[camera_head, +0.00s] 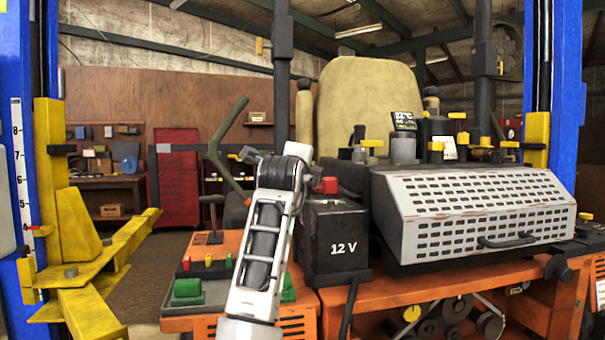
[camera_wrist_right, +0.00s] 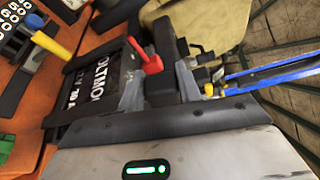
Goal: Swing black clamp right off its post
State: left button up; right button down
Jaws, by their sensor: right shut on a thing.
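The black 12 V battery (camera_head: 335,245) stands on the orange mower body, and it also shows in the right wrist view (camera_wrist_right: 88,95). A red clamp (camera_head: 326,186) sits at its top; in the right wrist view the red clamp (camera_wrist_right: 146,56) shows just beyond my fingers. My right gripper (camera_wrist_right: 158,80) is at the battery's top edge, its grey fingers shut on a dark piece (camera_wrist_right: 160,88), which looks like the black clamp. The post under it is hidden by the fingers. In the head view my right arm hides that piece. My left gripper is out of view.
A white perforated cover (camera_head: 480,205) with a handle lies right of the battery. A beige seat (camera_head: 355,105) stands behind. Dark upright posts (camera_head: 283,70) rise near my arm. A yellow lift arm (camera_head: 90,270) is at the left. A tray with green blocks (camera_head: 187,288) lies left of my arm.

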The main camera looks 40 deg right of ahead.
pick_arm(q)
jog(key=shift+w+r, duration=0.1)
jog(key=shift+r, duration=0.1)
pick_arm(e)
jog(key=shift+a, duration=0.1)
jog(key=shift+w, duration=0.1)
jog(key=c, duration=1)
grip_release()
jog(key=shift+o, duration=0.2)
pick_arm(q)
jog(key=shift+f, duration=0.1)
pick_arm(e)
jog(key=shift+a, duration=0.1)
jog(key=shift+s+a, duration=0.2)
pick_arm(q)
jog(key=b, duration=0.2)
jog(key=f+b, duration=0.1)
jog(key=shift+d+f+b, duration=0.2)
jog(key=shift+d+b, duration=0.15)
jog(key=shift+b, duration=0.05)
pick_arm(e)
jog(key=f+v, duration=0.1)
jog(key=v, duration=1.4)
jog(key=shift+r, duration=0.35)
jog(key=shift+s+a, duration=0.1)
